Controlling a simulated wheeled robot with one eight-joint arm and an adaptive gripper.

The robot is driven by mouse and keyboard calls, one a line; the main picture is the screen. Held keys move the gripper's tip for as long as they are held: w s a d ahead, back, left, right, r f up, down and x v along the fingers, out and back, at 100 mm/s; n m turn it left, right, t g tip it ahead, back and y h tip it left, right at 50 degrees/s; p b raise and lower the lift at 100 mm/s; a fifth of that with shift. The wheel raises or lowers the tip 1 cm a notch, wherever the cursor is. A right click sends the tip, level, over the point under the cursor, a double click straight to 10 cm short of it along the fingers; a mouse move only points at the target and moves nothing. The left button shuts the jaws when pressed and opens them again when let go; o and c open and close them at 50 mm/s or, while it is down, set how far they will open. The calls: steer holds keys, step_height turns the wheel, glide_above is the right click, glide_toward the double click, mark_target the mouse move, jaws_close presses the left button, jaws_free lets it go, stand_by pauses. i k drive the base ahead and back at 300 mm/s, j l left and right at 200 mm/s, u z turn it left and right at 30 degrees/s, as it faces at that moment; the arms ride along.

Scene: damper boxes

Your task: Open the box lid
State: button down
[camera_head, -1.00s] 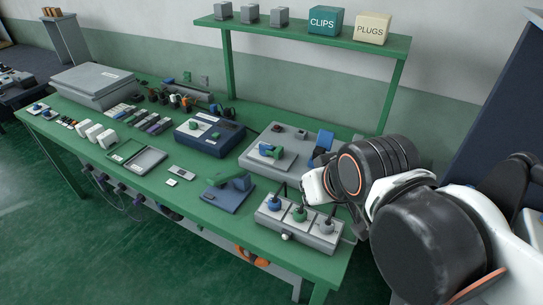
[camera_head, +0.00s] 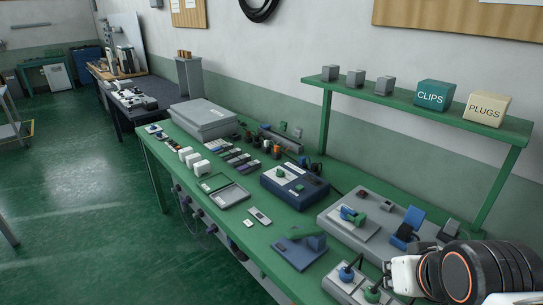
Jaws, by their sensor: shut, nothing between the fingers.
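A wide grey box (camera_head: 204,118) with a flat grey lid and a small white label stands at the far left end of the green workbench (camera_head: 268,232). The lid looks shut. My gripper (camera_head: 389,276) is at the lower right of the head view, over the near right part of the bench. Only part of it shows, with my arm behind it to the right. It is shut and empty, far from the grey box, with most of the bench between them.
Between them are a blue box (camera_head: 294,184), a grey panel (camera_head: 335,222), a shallow tray (camera_head: 228,197) and several small parts. A green shelf (camera_head: 400,97) stands over the back right, bearing the CLIPS box (camera_head: 434,94) and PLUGS box (camera_head: 487,107). Open floor (camera_head: 80,200) lies left.

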mark_target(200, 114)
steer(key=j+z, duration=0.15)
steer(key=j, duration=1.45)
